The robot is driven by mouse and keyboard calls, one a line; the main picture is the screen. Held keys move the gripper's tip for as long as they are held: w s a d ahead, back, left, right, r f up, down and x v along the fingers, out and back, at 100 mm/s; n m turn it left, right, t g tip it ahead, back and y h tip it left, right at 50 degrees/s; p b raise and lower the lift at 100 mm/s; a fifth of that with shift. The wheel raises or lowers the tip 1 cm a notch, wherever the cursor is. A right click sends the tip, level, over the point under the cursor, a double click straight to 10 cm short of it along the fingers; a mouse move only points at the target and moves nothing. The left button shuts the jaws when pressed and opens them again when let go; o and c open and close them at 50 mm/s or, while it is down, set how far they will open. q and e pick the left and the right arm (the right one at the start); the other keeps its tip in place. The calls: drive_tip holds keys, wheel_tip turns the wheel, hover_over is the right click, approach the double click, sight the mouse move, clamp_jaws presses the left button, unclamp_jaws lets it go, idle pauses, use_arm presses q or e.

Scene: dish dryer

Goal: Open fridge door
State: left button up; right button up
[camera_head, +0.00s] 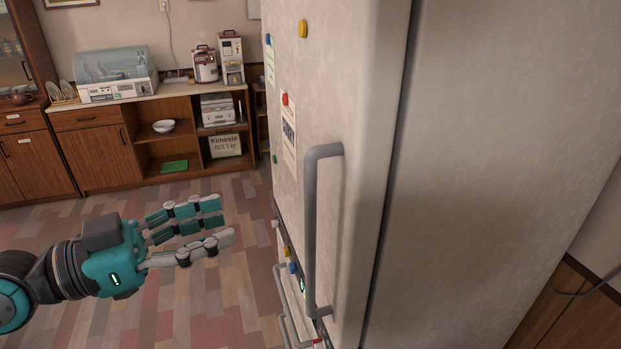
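A tall cream fridge stands in the centre and right of the head view, and its door (362,80) looks closed. A long grey vertical handle (311,225) is on the door, near its right edge. My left gripper (222,222) comes in from the left, with teal and light grey fingers stretched toward the fridge. Its fingers are spread apart with nothing between them. It is left of the handle and does not touch it. My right gripper is not in view.
A second grey handle (287,310) shows lower on the fridge front. A wooden cabinet (100,155) with a dish dryer (115,75) stands along the back wall. The patterned floor (200,290) between cabinet and fridge is clear.

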sight(305, 197)
use_arm(q)
drive_tip(key=p+x, duration=0.7)
drive_tip(key=x, duration=0.6)
drive_tip(key=shift+r, duration=0.1)
drive_tip(key=shift+w+d, duration=0.25)
drive_tip(key=shift+d, duration=0.2)
clamp_jaws()
